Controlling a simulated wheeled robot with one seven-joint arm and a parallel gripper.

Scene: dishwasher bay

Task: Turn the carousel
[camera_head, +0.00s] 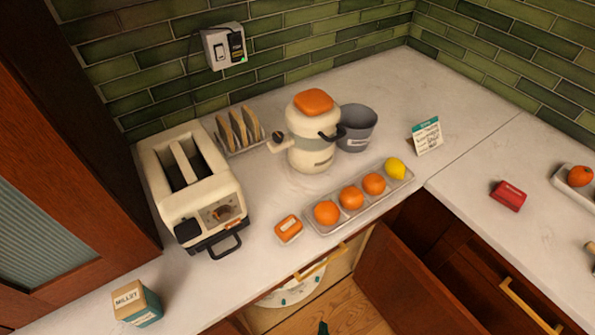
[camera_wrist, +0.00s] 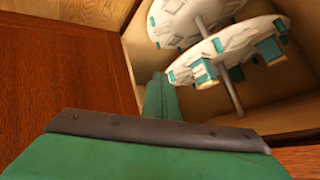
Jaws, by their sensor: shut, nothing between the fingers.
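The carousel has white round shelves on a grey upright pole inside the corner cabinet. In the wrist view its lower shelf (camera_wrist: 228,48) carries several teal-and-cream items, and part of another shelf (camera_wrist: 185,18) shows beside it. In the head view only part of a shelf (camera_head: 290,293) shows below the counter edge. My green gripper (camera_wrist: 160,98) is shut and empty, pointing toward the cabinet opening. It appears in front of the carousel, and I cannot tell whether it touches it. In the head view only its tip (camera_head: 323,328) shows at the bottom edge.
The cabinet door (camera_head: 400,285) stands open to the right of the opening. The counter (camera_head: 275,185) above holds a toaster (camera_head: 195,190), a juicer (camera_head: 312,135), a fruit tray (camera_head: 312,222) and a millet box (camera_head: 137,303).

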